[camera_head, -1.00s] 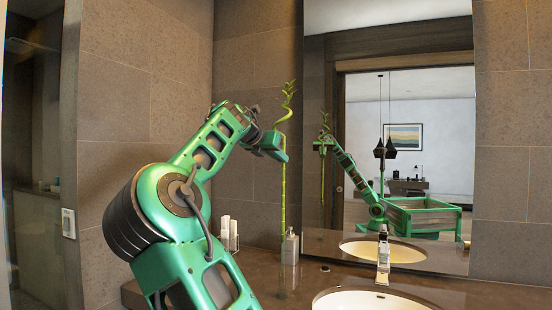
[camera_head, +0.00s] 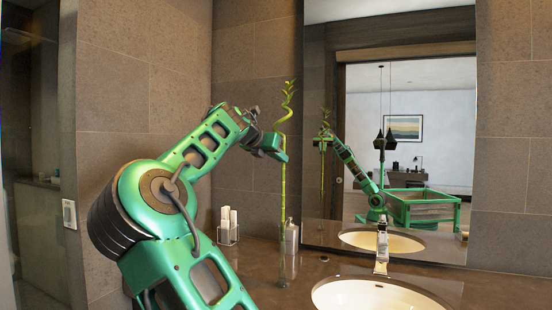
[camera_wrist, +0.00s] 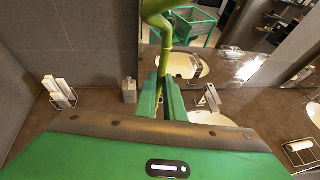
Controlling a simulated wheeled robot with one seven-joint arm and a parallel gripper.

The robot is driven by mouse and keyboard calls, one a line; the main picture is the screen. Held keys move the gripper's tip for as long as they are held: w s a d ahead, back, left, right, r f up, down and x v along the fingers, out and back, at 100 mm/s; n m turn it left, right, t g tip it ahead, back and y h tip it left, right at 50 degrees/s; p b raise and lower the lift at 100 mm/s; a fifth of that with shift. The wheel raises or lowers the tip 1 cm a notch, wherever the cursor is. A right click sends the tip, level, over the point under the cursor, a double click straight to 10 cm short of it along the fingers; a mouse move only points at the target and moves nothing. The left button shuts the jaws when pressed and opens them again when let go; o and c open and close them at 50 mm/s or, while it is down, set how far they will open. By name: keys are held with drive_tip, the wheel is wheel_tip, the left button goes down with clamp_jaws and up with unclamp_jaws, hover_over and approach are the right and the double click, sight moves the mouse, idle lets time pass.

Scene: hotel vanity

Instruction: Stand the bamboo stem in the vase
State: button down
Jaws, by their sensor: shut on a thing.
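The bamboo stem (camera_head: 284,190) is tall, thin and green with a curled leafy top, and hangs about upright. My gripper (camera_head: 281,156) is shut on it at its upper part. In the wrist view my fingers (camera_wrist: 162,98) close on the stem (camera_wrist: 166,40), and its lower part is mostly hidden. A clear, narrow glass vase (camera_head: 282,270) stands on the counter below the stem, faint against the dark top. The stem's lower end is close to the vase mouth; I cannot tell whether it is above, beside or inside it.
A soap dispenser (camera_head: 291,237) stands close behind the vase. A holder with white bottles (camera_head: 228,228) is to its left. The sink (camera_head: 370,293) and faucet (camera_head: 382,247) are to the right. A mirror (camera_head: 400,190) behind reflects my arm. The counter (camera_head: 258,262) around the vase is mostly clear.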

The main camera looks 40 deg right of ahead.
wheel_tip(320, 180, down, 16)
idle(4.1)
drive_tip(key=c, duration=1.8)
unclamp_jaws()
drive_tip(key=shift+o, duration=0.2)
drive_tip(key=v, duration=1)
drive_tip(key=shift+a, duration=0.35)
drive_tip(key=shift+r, duration=0.1)
